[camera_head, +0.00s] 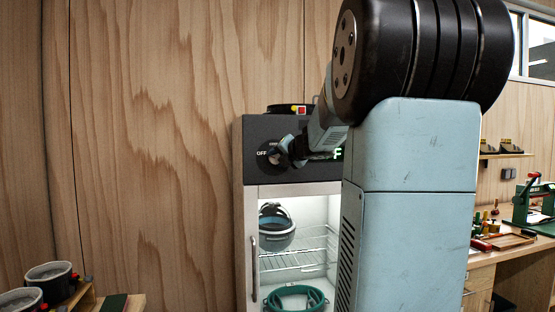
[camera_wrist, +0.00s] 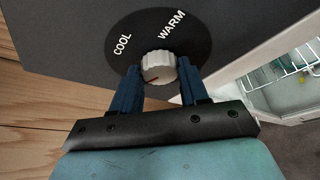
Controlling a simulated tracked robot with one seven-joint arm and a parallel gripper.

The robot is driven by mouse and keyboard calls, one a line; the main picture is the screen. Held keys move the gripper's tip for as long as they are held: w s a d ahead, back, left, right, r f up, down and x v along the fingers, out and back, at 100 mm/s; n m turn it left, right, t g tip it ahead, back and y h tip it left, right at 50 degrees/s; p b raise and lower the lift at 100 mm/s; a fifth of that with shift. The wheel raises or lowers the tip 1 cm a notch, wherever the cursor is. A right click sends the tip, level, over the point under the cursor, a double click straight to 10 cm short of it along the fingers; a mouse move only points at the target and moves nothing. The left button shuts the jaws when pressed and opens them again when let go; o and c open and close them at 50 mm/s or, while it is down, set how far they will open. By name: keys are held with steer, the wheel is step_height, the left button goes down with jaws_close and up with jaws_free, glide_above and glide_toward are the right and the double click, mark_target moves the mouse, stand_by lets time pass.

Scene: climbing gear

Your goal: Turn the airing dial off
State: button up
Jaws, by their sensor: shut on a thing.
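The airing dial is a ribbed pale knob (camera_wrist: 158,66) on a round black plate (camera_wrist: 185,30), on the dark panel of a cabinet. In the wrist view COOL and WARM are printed on the plate. In the head view OFF (camera_head: 262,153) shows at the plate's left. My gripper (camera_wrist: 159,74) has its two blue fingers closed on either side of the knob. It also shows at the dial in the head view (camera_head: 282,154). A red mark on the knob points down and left in the wrist view. OFF is not visible there.
The cabinet's glass door (camera_head: 252,240) is below the panel, with a teal helmet (camera_head: 276,228) and a green ring-shaped item (camera_head: 296,298) inside on wire shelves. A green display is partly hidden by my arm. A workbench (camera_head: 515,250) with tools stands at right.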

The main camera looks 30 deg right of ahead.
steer(key=shift+a+f, duration=0.15)
steer(key=shift+f, duration=0.1)
steer(key=o, duration=0.7)
steer(key=shift+w, duration=0.1)
steer(key=o, duration=0.4)
steer(key=shift+r, duration=0.15)
steer(key=shift+c, duration=0.2)
steer(key=v, duration=1.3)
steer(key=shift+s+r, duration=0.15)
steer(key=shift+s, duration=0.2)
